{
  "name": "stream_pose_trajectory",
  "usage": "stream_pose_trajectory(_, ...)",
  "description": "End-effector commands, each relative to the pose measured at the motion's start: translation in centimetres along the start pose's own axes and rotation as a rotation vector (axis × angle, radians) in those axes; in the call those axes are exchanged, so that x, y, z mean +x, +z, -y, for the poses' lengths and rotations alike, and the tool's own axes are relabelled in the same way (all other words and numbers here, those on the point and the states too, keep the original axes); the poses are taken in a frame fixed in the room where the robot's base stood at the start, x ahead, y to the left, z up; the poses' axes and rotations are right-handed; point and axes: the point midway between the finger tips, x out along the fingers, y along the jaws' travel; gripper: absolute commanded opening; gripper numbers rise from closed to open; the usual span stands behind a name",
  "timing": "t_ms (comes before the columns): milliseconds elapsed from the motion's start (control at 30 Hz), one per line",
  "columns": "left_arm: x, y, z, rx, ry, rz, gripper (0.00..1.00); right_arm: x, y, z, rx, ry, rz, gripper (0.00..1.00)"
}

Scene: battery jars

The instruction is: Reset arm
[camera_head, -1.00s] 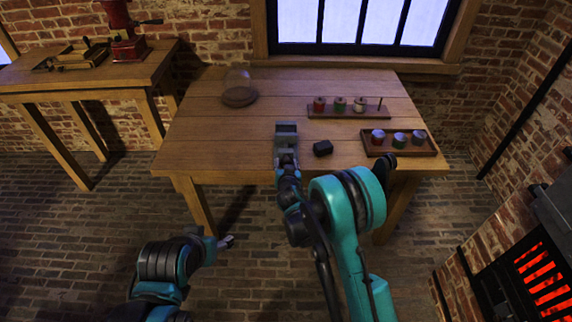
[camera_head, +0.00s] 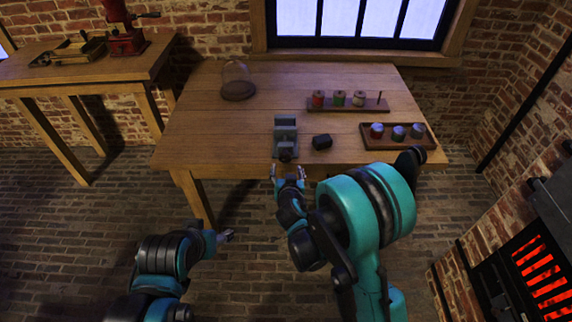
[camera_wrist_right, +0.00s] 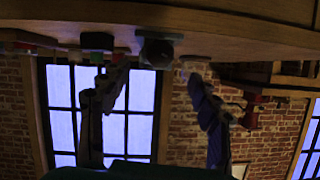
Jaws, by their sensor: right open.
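My right gripper (camera_head: 288,174) is in front of the table's front edge, just short of the grey vise (camera_head: 285,137), and apart from it. It is open and empty; in the right wrist view its two fingers (camera_wrist_right: 158,85) stand wide apart with nothing between them.
The wooden table (camera_head: 205,130) holds a small black block (camera_head: 322,142), a glass dome (camera_head: 238,82), a spool rack (camera_head: 350,106) and a tray (camera_head: 378,143) of three jars. A side table (camera_head: 60,78) stands left. A glowing stove (camera_head: 535,270) is at right.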

Motion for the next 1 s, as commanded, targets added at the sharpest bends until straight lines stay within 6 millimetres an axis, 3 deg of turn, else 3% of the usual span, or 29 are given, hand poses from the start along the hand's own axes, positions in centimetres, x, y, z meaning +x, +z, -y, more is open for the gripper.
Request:
stream_pose_trajectory(200, 0.0, 0.0, 0.0, 0.0, 0.0, 0.0, 0.62, -1.3, 0.0, 0.0, 0.001, 0.0, 0.0, 0.62)
stream_pose_trajectory(733, 0.0, 0.0, 0.0, 0.0, 0.0, 0.0, 0.62, -1.5, -0.3, -0.3, -0.001, 0.005, 0.004, 0.62)
stream_pose_trajectory(867, 0.0, 0.0, 0.0, 0.0, 0.0, 0.0, 0.62, -2.8, -1.9, -2.1, -0.008, 0.038, 0.036, 0.62)
stream_pose_trajectory(1000, 0.0, 0.0, 0.0, 0.0, 0.0, 0.0, 0.62, -5.9, -4.3, -5.6, -0.026, 0.092, 0.11, 0.62)
